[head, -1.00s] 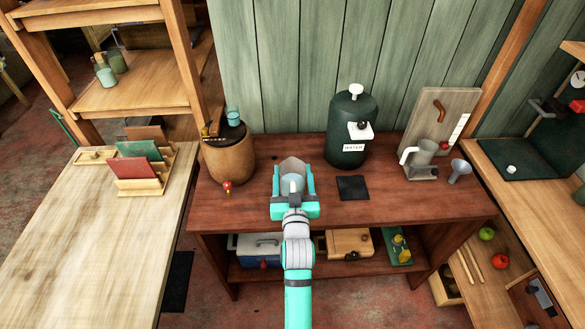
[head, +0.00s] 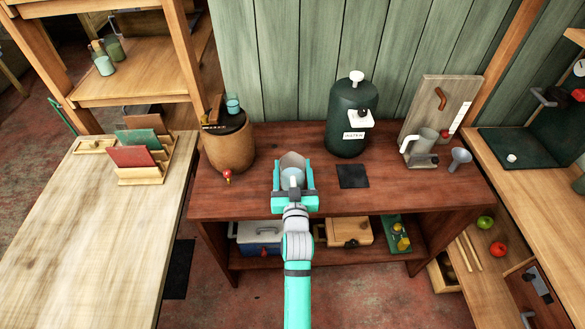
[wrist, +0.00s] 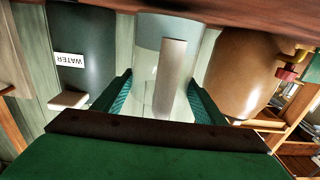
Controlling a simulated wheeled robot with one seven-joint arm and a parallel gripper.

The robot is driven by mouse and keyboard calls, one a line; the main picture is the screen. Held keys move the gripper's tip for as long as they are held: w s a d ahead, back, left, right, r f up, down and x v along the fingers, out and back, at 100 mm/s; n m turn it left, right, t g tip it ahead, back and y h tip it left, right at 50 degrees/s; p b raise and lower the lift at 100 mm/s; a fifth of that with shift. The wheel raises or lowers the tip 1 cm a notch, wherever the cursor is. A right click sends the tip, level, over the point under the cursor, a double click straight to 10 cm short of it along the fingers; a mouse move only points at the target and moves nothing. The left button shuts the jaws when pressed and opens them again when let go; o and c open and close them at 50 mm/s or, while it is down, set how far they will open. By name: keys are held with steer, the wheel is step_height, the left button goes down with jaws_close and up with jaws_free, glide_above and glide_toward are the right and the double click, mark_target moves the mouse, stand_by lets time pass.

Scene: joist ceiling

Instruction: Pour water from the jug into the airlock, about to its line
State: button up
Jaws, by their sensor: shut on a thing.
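My gripper (head: 293,174) is shut on a clear jug (head: 292,160) and holds it upright over the front of the dark red bench. The wrist view, which is upside down, shows the jug (wrist: 145,85) between both fingers, with pale blue water in its lower part and a grey strip, probably its handle, facing me. A small blue see-through cup, probably the airlock (head: 233,103), stands on the dark lid of a wooden keg (head: 229,149), left of and behind my gripper. Its line and any water in it are too small to make out.
A dark green water tank (head: 350,120) stands behind right. A black mat (head: 353,176), a grey mug (head: 424,142) and a funnel (head: 459,159) are farther right. A red tap (head: 227,177) sticks out from the keg. A card rack (head: 143,173) stands on the left table.

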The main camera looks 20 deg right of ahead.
steer(key=shift+f, duration=0.5)
steer(key=o, duration=1.9)
steer(key=shift+o, duration=0.2)
steer(key=shift+f, duration=0.1)
steer(key=shift+s+a, duration=0.15)
steer(key=shift+s, duration=0.1)
steer(key=v, duration=1)
steer(key=shift+s, duration=0.15)
